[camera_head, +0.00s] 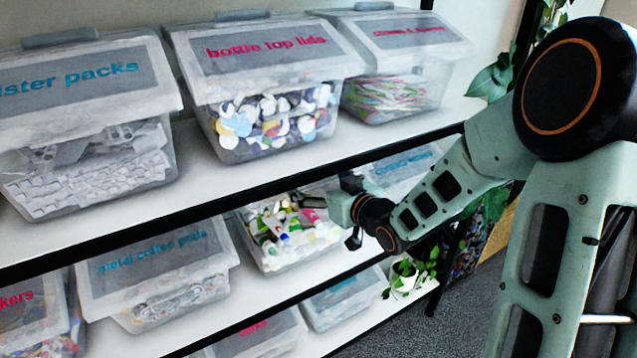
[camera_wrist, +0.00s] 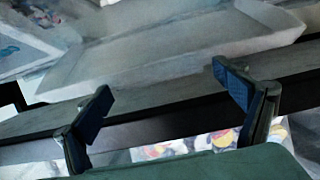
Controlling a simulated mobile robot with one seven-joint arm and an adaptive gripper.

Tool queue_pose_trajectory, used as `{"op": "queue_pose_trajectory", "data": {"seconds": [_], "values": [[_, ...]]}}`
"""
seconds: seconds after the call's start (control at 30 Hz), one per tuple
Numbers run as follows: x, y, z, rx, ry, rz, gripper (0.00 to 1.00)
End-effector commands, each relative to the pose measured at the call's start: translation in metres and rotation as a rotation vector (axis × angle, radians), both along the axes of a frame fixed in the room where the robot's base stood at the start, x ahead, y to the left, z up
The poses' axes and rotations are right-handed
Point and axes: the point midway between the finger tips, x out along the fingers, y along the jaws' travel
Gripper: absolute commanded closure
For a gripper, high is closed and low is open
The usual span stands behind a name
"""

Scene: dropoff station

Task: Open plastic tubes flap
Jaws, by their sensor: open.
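The clear bin of plastic tubes (camera_head: 262,258) stands on the middle shelf, with white, green and pink tubes in it. Its upper back lies in the shade of the shelf above, and I cannot make out a label or tell how its flap stands. My gripper (camera_head: 338,208) is at the right end of this bin, close in front of its upper part. Contact cannot be told. In the wrist view my gripper (camera_wrist: 165,100) shows two dark-padded fingers spread wide, with nothing held between them. A pale translucent panel (camera_wrist: 170,58) lies beyond the fingers; I cannot tell which bin it belongs to.
The bottle top lids bin (camera_head: 270,110) stands on the shelf above, whose dark front edge (camera_head: 290,182) runs over the tubes bin. The metal coffee pods bin (camera_head: 160,270) is to its left, another labelled bin (camera_head: 400,168) to its right. A plant (camera_head: 405,275) stands lower right.

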Motion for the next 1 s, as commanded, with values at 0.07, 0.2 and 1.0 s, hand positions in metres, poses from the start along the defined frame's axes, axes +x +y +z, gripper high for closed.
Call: {"op": "queue_pose_trajectory", "data": {"seconds": [0.07,0.2,1.0], "values": [[0.0,0.0,-0.001,-0.001,0.001,0.0,0.1],[-0.006,-0.005,0.002,-0.002,0.0,-0.002,0.1],[-0.06,-0.041,0.019,0.001,0.001,0.0,0.1]]}}
